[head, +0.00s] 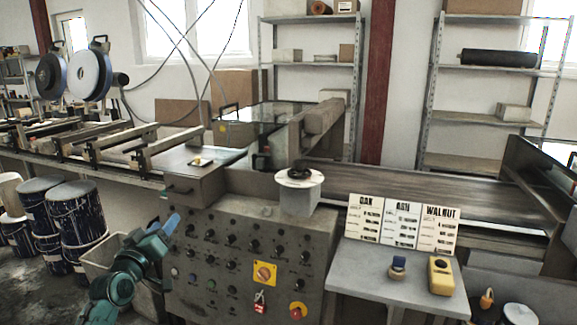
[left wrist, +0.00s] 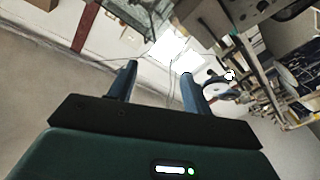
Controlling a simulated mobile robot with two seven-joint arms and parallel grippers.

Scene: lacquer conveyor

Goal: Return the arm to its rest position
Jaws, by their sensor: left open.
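My left gripper (head: 170,224) is at the lower left of the head view, in front of the grey control panel (head: 240,255) and near its left edge. Its blue fingers point up. In the left wrist view the two fingers of my left gripper (left wrist: 159,78) stand apart with nothing between them. I cannot tell from the head view how far the fingers are from the panel. My right gripper is not in view.
Dark paint cans (head: 80,215) stand on the floor at left, and a grey bin (head: 105,255) is behind my arm. A conveyor (head: 410,190) runs behind.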

